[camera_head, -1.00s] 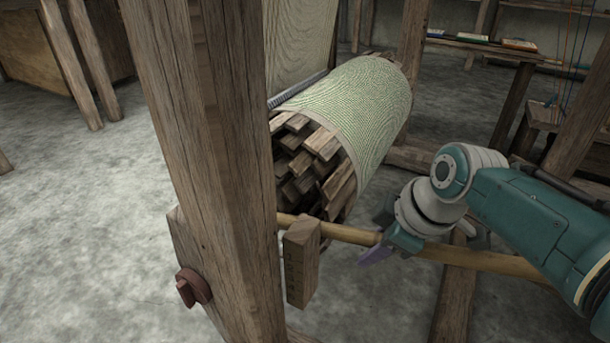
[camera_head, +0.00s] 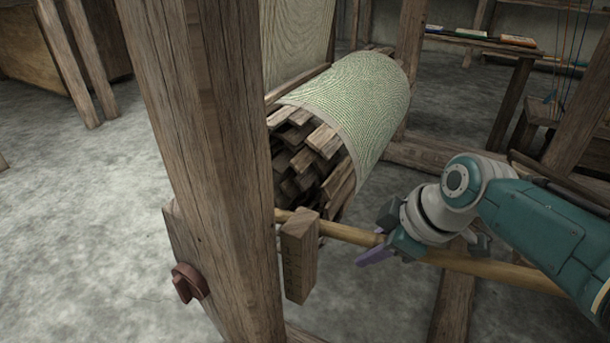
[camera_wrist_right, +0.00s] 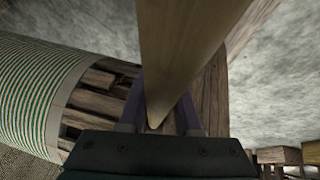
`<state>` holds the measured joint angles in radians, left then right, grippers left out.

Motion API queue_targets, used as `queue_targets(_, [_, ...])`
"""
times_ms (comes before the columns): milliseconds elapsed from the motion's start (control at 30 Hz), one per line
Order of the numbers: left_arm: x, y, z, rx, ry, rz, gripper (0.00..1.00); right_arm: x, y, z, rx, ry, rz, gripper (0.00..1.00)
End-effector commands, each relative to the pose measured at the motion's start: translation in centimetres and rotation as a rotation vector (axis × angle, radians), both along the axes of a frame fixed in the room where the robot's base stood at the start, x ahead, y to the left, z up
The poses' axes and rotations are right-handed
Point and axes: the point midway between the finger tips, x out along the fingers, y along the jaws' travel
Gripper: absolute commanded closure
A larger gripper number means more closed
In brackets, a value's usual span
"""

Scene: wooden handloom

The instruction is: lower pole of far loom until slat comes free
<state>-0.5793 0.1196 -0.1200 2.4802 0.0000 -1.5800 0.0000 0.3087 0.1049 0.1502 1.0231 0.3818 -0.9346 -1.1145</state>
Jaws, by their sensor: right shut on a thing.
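The pole (camera_head: 347,233) is a long, round, light wooden bar. It runs from behind the near post, below the cloth roll, out to the lower right. My right gripper (camera_head: 379,246) is shut on the pole. In the right wrist view the pole (camera_wrist_right: 182,45) passes between its two purple fingers. A narrow brown slat (camera_head: 296,84) shows along the upper left edge of the cloth roll (camera_head: 357,100). Several wooden slat ends (camera_head: 310,150) fill the open end of the roll. My left gripper is out of view.
A thick upright post (camera_head: 205,150) with a reddish knob (camera_head: 188,283) stands close in front. A short wooden block (camera_head: 299,258) hangs at the pole beside it. A shelf (camera_head: 480,43) with flat coloured items is at the back right. Bare floor lies left.

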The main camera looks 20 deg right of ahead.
Motion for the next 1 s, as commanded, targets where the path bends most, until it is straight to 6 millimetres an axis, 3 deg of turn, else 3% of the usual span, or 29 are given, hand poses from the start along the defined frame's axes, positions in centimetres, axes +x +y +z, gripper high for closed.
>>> queue_targets(33, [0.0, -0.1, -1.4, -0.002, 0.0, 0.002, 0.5, -0.3, -0.2, -1.6, 0.014, -0.014, -0.002, 1.0])
queue_targets(133, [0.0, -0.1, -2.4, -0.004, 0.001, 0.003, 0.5, -0.2, -0.1, -2.5, 0.042, -0.05, -0.001, 1.0])
queue_targets(500, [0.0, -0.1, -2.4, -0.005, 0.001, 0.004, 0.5, 0.0, -0.1, -2.2, 0.062, -0.073, -0.001, 1.0])
queue_targets(533, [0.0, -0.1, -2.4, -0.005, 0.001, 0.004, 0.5, 0.0, -0.1, -2.2, 0.062, -0.073, -0.001, 0.64])
queue_targets(767, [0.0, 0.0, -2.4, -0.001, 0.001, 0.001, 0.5, -0.1, -0.1, -2.3, 0.061, -0.072, -0.002, 0.39])
queue_targets(1000, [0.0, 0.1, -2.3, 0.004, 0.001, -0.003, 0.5, -0.1, -0.1, -2.2, 0.061, -0.07, -0.001, 0.38])
